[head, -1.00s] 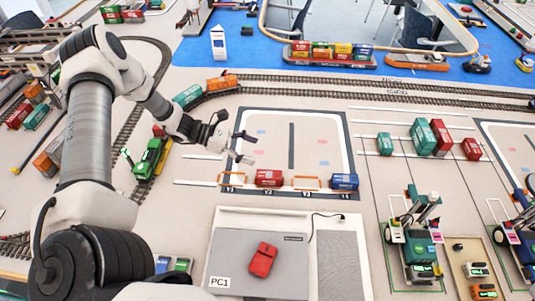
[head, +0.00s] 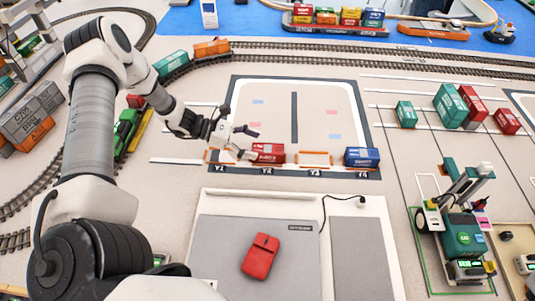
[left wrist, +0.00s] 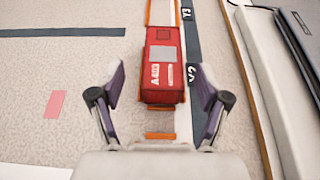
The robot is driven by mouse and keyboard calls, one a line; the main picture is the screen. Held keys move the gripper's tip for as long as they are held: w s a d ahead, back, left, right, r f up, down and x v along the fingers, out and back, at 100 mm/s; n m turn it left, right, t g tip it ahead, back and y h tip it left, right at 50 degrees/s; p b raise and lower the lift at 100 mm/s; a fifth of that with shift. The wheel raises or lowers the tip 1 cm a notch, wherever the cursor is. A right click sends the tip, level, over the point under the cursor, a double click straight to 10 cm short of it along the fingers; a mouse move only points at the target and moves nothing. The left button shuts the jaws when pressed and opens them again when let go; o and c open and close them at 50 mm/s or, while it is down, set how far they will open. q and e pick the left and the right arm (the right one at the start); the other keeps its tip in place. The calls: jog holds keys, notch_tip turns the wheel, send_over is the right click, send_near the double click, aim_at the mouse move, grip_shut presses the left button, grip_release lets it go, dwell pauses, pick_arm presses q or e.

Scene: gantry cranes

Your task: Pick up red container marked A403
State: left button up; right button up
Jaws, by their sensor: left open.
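The red container (head: 268,153) stands on the Y2 spot at the front edge of the marked yard. In the left wrist view the red container (left wrist: 164,66) shows the marking A403 and lies ahead, between the lines of the two fingers. My left gripper (head: 246,143) is open and just left of the container in the head view. In the left wrist view the left gripper (left wrist: 162,100) has its fingers spread on both sides of the container's near end, with gaps visible. My right gripper is not in view.
A blue container (head: 361,157) stands on Y4, and an orange frame (head: 315,158) marks empty Y3. A green locomotive (head: 126,132) is at left. The yard's middle is bare.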

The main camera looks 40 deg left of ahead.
aim_at(272, 151)
pick_arm(q)
jog(key=p+x, duration=0.1)
jog(key=x, duration=0.5)
jog(key=shift+d+f, duration=0.2)
jog(key=shift+d, duration=0.2)
jog(key=c, duration=1.3)
